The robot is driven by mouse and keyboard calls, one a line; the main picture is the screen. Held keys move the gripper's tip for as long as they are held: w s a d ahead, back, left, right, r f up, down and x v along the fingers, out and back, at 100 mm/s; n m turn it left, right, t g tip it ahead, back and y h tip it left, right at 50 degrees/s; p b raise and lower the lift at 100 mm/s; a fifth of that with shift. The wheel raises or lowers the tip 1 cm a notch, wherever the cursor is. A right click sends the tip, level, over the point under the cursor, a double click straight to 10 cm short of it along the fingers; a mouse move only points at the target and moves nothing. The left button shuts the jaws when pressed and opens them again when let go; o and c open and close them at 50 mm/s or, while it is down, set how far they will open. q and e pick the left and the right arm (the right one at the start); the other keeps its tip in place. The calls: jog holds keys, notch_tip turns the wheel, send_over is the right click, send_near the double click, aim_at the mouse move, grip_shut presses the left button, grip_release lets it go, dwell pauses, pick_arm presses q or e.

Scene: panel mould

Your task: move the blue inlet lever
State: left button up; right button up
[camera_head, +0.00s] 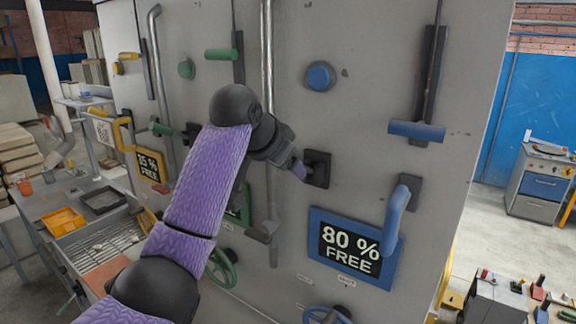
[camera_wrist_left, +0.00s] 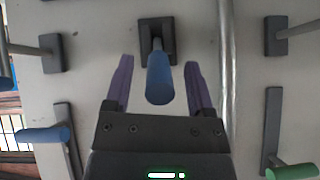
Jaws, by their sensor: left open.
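In the left wrist view a blue lever handle (camera_wrist_left: 160,82) points out from a square dark mount (camera_wrist_left: 157,38) on the grey panel. My left gripper (camera_wrist_left: 158,66) is open, with one purple finger on each side of this handle; contact cannot be told. In the head view the left gripper (camera_head: 299,170) is at the dark mount (camera_head: 317,168), and the gripper hides the handle. A second blue lever (camera_head: 417,131) hangs in a long slot at upper right. A third blue handle (camera_head: 394,216) is beside the 80 % sign. No readable label marks the inlet lever. My right gripper is out of view.
The blue-framed 80 % FREE sign (camera_head: 350,247) and a blue wheel (camera_head: 327,315) are below the gripper. A blue knob (camera_head: 320,76) is above. A vertical pipe (camera_head: 268,60) and a green lever (camera_head: 221,54) are to the left. A cluttered bench (camera_head: 45,205) stands further left.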

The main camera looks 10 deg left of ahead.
pick_arm(q)
jog(key=shift+w+d+f, duration=0.1)
jog(key=shift+w+f, duration=0.2)
jog(key=shift+f, duration=0.05)
grip_shut()
dwell(1.2)
